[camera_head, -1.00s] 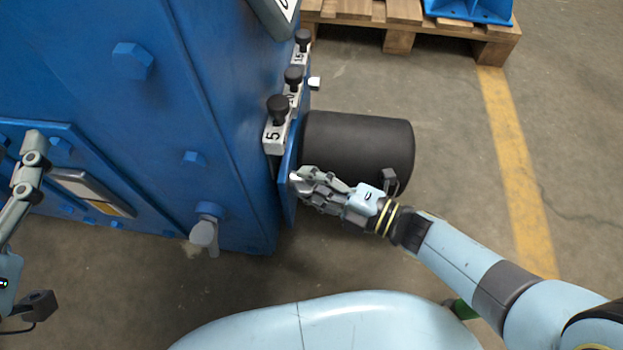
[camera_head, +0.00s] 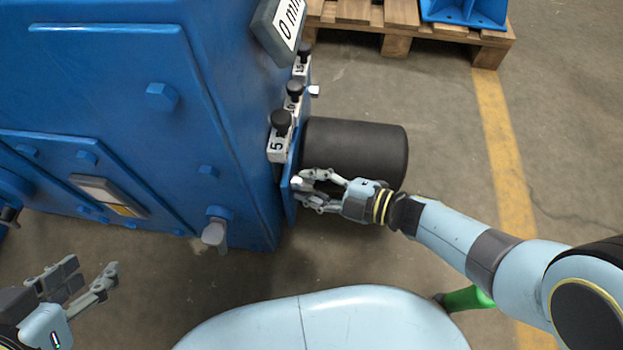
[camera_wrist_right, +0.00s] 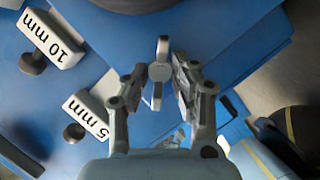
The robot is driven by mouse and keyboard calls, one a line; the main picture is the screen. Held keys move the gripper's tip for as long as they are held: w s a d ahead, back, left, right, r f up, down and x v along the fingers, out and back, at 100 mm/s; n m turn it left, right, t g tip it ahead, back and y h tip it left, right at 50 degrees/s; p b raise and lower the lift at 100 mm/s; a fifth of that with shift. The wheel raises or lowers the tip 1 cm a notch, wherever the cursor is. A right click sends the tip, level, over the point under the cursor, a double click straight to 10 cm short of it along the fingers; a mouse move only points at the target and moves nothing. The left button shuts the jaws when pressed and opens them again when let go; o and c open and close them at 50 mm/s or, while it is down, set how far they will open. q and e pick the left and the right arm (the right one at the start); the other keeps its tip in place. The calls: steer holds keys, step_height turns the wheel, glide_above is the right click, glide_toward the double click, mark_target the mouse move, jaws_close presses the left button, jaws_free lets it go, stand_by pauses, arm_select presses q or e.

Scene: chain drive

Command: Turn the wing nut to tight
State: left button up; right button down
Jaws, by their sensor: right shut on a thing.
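The wing nut (camera_wrist_right: 160,73) is a small pale grey piece on the blue plate (camera_wrist_right: 190,28), between the fingers of my right gripper in the wrist view. In the head view its pale end (camera_head: 297,184) shows at the plate's near edge, partly hidden by the fingers. My right gripper (camera_head: 306,188) is shut on it; it also shows in the wrist view (camera_wrist_right: 159,88). My left gripper (camera_head: 92,276) is open and empty at the lower left, away from the machine.
A black cylinder (camera_head: 360,150) sticks out behind the plate. Black-knobbed blocks marked 5 mm (camera_wrist_right: 88,115) and 10 mm (camera_wrist_right: 50,38) line the plate. A gauge (camera_head: 280,28) reads 0. A grey handle (camera_head: 215,233) is on the blue machine. A pallet (camera_head: 390,20) stands behind.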

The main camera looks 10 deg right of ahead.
steer(key=shift+m+g, duration=0.4)
steer(key=shift+p, duration=0.3)
steer(key=shift+d, duration=0.1)
steer(key=c, duration=1.3)
jaws_free()
steer(key=v, duration=1.2)
steer(key=shift+s, duration=0.1)
